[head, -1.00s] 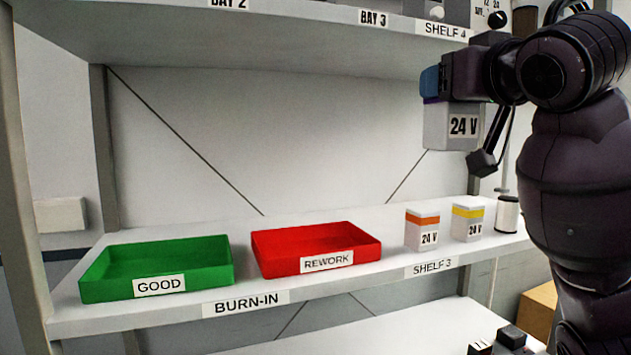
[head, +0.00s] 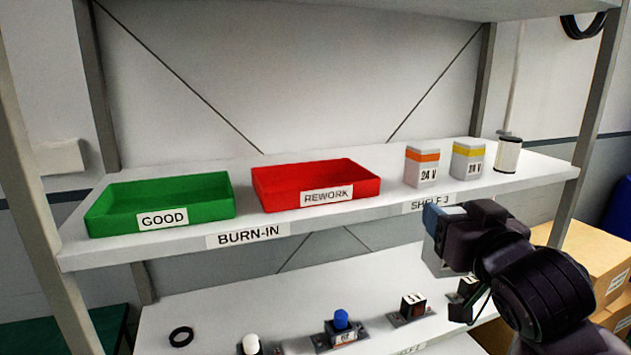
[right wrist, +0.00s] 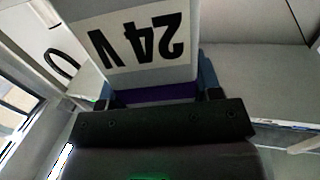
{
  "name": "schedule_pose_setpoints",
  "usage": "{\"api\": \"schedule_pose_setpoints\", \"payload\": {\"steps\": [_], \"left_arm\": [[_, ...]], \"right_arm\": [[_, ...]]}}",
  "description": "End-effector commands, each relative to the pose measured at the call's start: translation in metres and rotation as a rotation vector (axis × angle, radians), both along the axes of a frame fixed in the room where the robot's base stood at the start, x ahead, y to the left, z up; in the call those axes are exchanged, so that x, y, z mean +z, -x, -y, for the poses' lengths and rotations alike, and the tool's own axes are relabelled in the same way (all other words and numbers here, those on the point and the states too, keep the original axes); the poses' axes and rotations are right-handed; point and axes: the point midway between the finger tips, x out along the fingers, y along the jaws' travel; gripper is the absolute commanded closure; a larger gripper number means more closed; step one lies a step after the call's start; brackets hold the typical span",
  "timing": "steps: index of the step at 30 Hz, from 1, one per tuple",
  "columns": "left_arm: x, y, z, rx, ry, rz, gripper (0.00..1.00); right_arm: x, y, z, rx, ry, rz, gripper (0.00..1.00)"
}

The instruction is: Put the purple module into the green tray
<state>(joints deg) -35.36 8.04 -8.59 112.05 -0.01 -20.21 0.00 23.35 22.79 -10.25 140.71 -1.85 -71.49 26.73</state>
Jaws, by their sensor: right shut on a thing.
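The purple module is a white block marked 24 V with a purple band; its pale side shows under my right gripper in the head view (head: 433,260), and its label fills the top of the right wrist view (right wrist: 138,42). My right gripper (head: 441,222) is shut on its banded end. It is in front of the shelf labelled SHELF 3, right of and lower than the trays. The green tray (head: 110,225), labelled GOOD, stands empty at the shelf's left. The gripper hides most of the module in the head view. My left gripper is not in view.
The red REWORK tray (head: 365,187) stands right of the green one. Orange-banded (head: 421,172) and yellow-banded (head: 467,163) modules and a white cylinder (head: 508,156) stand farther right. Posts (head: 38,200) flank the shelf. Several small parts sit on the lower shelf (head: 215,315).

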Motion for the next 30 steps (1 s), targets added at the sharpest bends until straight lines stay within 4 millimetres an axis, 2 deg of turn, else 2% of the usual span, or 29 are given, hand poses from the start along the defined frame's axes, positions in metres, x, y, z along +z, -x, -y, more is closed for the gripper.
{"api": "schedule_pose_setpoints", "payload": {"steps": [1, 11, 21, 29, 30], "left_arm": [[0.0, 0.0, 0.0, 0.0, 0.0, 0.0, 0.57], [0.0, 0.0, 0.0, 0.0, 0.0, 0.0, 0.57], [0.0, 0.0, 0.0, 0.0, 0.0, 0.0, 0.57], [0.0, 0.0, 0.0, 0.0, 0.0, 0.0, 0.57], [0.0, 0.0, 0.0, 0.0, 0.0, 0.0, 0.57]], "right_arm": [[-0.015, 0.002, 0.001, -0.005, -0.003, -0.007, 0.72], [-0.104, 0.013, 0.005, -0.042, -0.003, -0.008, 0.72], [-0.207, 0.025, 0.009, -0.085, -0.003, -0.009, 0.72], [-0.266, 0.032, 0.012, -0.109, -0.003, -0.006, 0.72], [-0.262, 0.031, 0.011, -0.107, -0.004, -0.001, 0.72]]}}
